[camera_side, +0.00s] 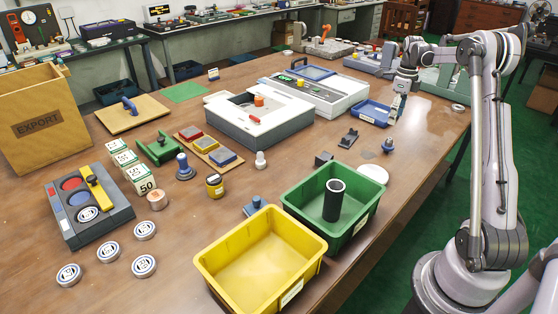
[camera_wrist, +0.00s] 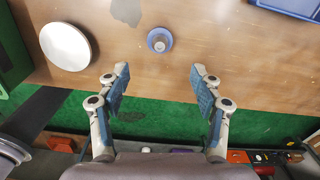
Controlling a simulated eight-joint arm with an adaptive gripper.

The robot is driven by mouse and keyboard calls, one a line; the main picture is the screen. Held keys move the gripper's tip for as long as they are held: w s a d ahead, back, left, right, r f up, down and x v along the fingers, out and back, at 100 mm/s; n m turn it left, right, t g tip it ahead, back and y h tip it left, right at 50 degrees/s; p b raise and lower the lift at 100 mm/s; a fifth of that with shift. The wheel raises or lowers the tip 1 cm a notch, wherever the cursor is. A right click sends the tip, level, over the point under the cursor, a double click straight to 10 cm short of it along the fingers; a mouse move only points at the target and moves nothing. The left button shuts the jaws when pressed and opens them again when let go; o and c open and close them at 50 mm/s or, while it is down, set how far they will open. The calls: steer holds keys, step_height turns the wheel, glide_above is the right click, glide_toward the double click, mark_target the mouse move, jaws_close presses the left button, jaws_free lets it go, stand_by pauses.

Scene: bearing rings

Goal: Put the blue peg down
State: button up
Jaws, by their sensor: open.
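A small blue peg with a grey top (camera_wrist: 160,40) stands on the wooden table near its edge, seen from above in the wrist view. A small object (camera_side: 388,146) at the right table edge in the side view appears to be the same peg. My gripper (camera_wrist: 158,85) is open and empty, its two blue-padded fingers wide apart. The peg lies beyond the fingertips, roughly centred between them in the picture, and touches neither. In the side view my gripper (camera_side: 397,104) hangs by the right table edge, small and hard to make out.
A white disc (camera_wrist: 68,46) lies left of the peg, with a green bin (camera_side: 345,228) farther left. A blue tray (camera_side: 370,112) is at the right. Bare table surrounds the peg; the table edge is close.

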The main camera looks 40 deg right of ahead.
steer(key=w+a+r+n+t, duration=0.1)
steer(key=a+r+n, duration=0.2)
steer(key=a+n, duration=0.35)
steer(key=w+a+r+n+t+h, duration=0.1)
steer(key=a+r+n, duration=0.25)
steer(key=a, duration=0.65)
steer(key=w+a+r+n+t, duration=0.1)
steer(key=a+r+n, duration=0.2)
steer(key=a+n, duration=0.4)
steer(key=s+a+f+n+t, duration=0.1)
steer(key=s+a+n, duration=0.2)
steer(key=a+n, duration=0.2)
steer(key=s+a+f+n+t, duration=0.1)
steer(key=s+a+f+n, duration=0.1)
steer(key=a+n, duration=0.4)
steer(key=s+a+f+n+t+y, duration=0.1)
steer(key=s+a+n, duration=0.3)
steer(key=a, duration=0.6)
steer(key=shift+s+f+n+t, duration=0.15)
steer(key=shift+s+n+t, duration=0.35)
steer(key=shift+n, duration=0.7)
